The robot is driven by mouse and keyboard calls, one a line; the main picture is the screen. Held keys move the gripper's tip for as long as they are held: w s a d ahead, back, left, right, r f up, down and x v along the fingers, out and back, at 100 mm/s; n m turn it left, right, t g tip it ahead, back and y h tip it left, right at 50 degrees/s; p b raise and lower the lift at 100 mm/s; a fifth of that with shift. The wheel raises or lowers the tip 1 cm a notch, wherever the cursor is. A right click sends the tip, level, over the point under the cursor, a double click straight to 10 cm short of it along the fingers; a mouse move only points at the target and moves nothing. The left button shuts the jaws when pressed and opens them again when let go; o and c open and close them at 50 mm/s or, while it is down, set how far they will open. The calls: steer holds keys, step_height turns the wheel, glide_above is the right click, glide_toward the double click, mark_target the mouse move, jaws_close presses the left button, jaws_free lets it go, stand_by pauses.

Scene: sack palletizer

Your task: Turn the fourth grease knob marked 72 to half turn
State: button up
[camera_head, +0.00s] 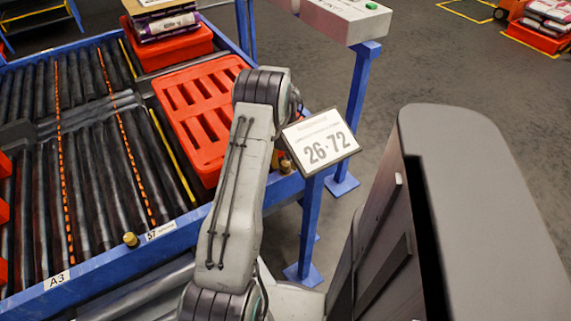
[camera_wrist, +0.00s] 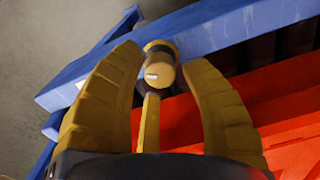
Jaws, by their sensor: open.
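A sign reading 26·72 (camera_head: 320,146) stands on a blue post at the conveyor's corner. A small brass knob (camera_head: 285,168) shows partly just below and left of it. In the wrist view, a brass knob (camera_wrist: 161,68) with a dark collar and a short white mark sits on the blue rail. No number is readable there.
Another brass knob (camera_head: 130,239) sits on the blue frame (camera_head: 85,263) near labels 57 and A3. A red pallet (camera_head: 192,100) lies on the rollers left of my arm. A red crate (camera_head: 170,48) with sacks stands behind.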

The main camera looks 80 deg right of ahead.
mark_target(286, 162)
step_height(286, 162, up, 10)
steer(key=shift+r, duration=0.15)
stand_by(0.3)
steer(key=shift+d, duration=0.1)
stand_by(0.8)
